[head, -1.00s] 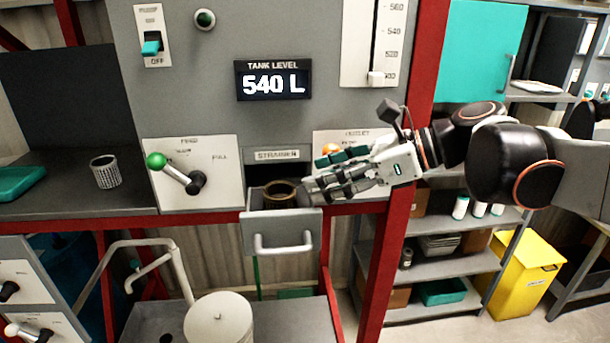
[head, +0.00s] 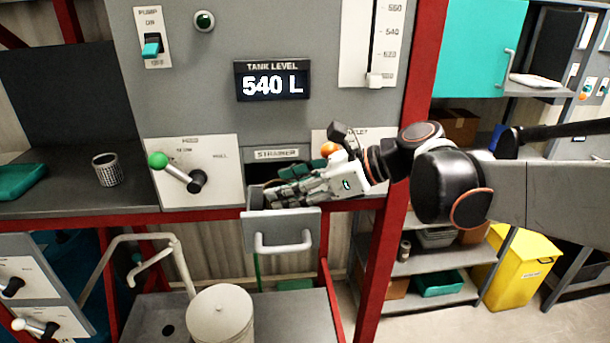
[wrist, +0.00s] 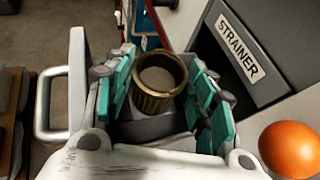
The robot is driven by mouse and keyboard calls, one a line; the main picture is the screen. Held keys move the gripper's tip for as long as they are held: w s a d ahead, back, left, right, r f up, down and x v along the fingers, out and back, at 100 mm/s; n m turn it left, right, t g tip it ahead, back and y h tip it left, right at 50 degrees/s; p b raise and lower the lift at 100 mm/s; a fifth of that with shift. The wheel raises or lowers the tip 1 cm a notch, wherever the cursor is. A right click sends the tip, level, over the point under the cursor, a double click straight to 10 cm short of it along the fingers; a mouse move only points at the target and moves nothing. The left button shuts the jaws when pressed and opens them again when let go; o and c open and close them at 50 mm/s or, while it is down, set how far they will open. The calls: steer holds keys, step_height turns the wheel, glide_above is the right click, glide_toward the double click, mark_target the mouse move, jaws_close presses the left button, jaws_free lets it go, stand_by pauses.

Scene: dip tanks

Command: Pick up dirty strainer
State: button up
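The dirty strainer (wrist: 158,88) is a brownish ribbed cylinder with an open top. It stands upright in the pulled-out strainer drawer (head: 283,232) of the grey panel. In the wrist view it sits between the two teal-padded fingers of my gripper (wrist: 165,92), with a gap visible on each side. My gripper (head: 275,194) is open and reaches in over the drawer from the right in the head view, where it hides the strainer. A clean-looking grey mesh strainer (head: 108,169) stands on the dark shelf at the left.
An orange knob (wrist: 290,149) is close beside my gripper, and the drawer's handle (head: 283,243) sticks out in front. A green-knobbed lever (head: 176,171) is left of the drawer. A lidded pale container (head: 219,316) stands below. A yellow bin (head: 522,268) is at the right.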

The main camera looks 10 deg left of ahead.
steer(key=c, duration=0.7)
steer(key=shift+o, duration=0.2)
